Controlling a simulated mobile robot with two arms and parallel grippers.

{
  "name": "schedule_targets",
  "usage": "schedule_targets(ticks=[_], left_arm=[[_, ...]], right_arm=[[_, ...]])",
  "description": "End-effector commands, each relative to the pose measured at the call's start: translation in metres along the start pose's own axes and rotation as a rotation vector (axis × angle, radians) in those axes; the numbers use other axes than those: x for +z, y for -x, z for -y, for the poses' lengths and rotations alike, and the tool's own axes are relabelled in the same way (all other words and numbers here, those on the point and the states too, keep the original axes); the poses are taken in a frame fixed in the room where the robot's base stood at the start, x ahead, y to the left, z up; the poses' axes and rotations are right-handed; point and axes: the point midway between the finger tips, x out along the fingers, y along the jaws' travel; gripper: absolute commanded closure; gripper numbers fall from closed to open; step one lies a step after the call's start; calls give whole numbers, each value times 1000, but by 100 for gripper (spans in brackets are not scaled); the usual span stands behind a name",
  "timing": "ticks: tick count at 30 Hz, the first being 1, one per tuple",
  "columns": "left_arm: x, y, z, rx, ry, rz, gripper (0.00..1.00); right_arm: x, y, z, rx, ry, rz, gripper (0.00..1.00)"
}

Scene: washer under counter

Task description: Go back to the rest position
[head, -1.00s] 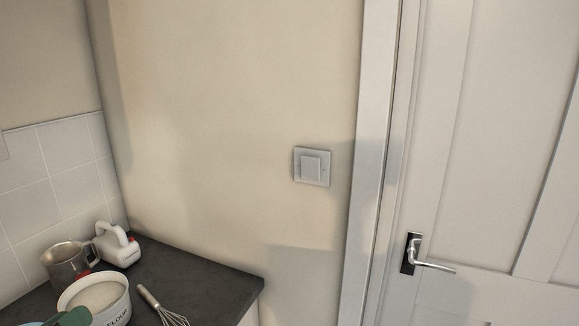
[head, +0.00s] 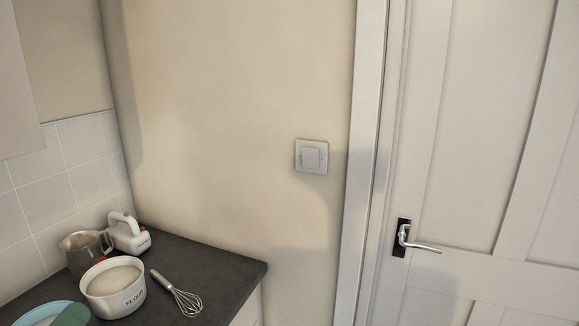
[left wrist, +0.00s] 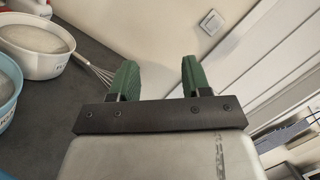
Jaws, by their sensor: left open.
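My left gripper (left wrist: 159,68) shows in the left wrist view, with two green fingers spread apart and nothing between them. It is close to the counter's edge, with the whisk (left wrist: 97,70) just left of its left finger; I cannot tell the exact gap. The light switch (left wrist: 212,22) on the wall lies beyond the right finger and also shows in the middle of the head view (head: 311,157). I cannot make out the left gripper clearly in the head view. My right gripper is in neither view.
A dark counter (head: 225,270) holds a flour bowl (head: 112,288), a metal jug (head: 84,246), a white hand mixer (head: 128,233) and a whisk (head: 178,294). A blue-rimmed bowl (head: 42,312) is cut off at the bottom. A closed white door (head: 470,150) with a handle (head: 402,238) stands right.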

Motion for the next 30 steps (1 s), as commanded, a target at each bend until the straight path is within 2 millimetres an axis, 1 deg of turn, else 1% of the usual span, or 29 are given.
schedule_targets(ticks=[3,5,8,11,12,14,15,17,18,20,21,24,27,30], left_arm=[[2,2,13,-64,135,97,52],[4,4,18,-92,219,156,52],[7,10,22,-123,397,277,52],[8,20,14,-111,647,435,52],[6,26,6,-84,767,508,52],[-4,37,-10,-12,954,615,52],[-15,44,-22,56,1076,681,52],[-38,57,-41,185,1251,769,52],[-58,66,-52,290,1361,820,52],[-91,80,-63,461,1505,877,52],[-114,90,-67,577,1584,901,52],[-163,113,-67,845,1723,926,52],[-201,132,-59,1068,1802,918,52],[-232,151,-46,1270,1849,892,52]], right_arm=[[1,0,-1,1,0,1,65],[2,0,0,1,0,3,65],[5,0,0,0,0,7,65],[6,0,0,0,0,10,65],[6,0,0,0,0,10,65],[6,0,-1,1,0,10,65],[6,0,-1,1,0,10,65],[6,0,-2,2,1,10,65],[6,0,-2,2,1,10,65],[6,0,-2,2,1,10,65],[6,0,-2,2,1,10,65],[6,0,-2,2,1,10,65],[6,0,-2,2,1,10,65],[6,0,-2,2,1,10,65]])
